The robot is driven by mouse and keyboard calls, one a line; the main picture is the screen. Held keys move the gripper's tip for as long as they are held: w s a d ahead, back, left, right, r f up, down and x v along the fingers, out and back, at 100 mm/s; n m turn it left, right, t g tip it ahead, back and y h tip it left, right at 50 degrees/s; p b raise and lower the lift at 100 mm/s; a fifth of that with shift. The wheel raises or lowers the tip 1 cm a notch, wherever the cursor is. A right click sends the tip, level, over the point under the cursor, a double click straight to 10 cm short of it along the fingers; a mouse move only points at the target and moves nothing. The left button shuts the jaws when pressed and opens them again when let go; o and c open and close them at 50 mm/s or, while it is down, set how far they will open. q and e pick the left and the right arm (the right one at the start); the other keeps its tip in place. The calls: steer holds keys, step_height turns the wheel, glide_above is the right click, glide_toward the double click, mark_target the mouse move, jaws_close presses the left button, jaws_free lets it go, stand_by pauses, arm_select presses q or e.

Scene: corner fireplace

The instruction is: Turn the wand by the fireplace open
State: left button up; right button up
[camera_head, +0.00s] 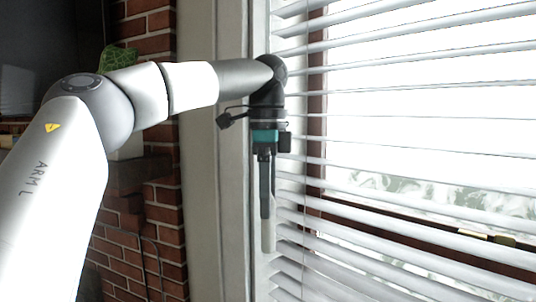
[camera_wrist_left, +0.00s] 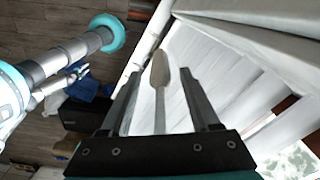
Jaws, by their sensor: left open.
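The wand (camera_head: 268,238) is a thin pale rod that hangs at the left edge of the white window blind (camera_head: 400,50). In the head view its lower end shows below my left gripper (camera_head: 266,208), which points down beside the blind. My gripper and wrist hide its upper part. In the left wrist view the wand (camera_wrist_left: 159,75) has a wider, rounded end and lies between the two spread fingers, with a gap on each side. My left gripper is open and not closed on it. The blind's slats are tilted, with bright gaps between them.
A pale window frame (camera_head: 231,200) stands just left of the wand. The red brick fireplace wall (camera_head: 165,215) is further left, with a green plant (camera_head: 117,58) above. The slats are close on the gripper's right. A wooden floor (camera_wrist_left: 40,150) shows in the left wrist view.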

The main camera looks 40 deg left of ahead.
arm_select(q)
step_height(320, 180, up, 9)
steer(key=shift+r, duration=0.1)
stand_by(0.4)
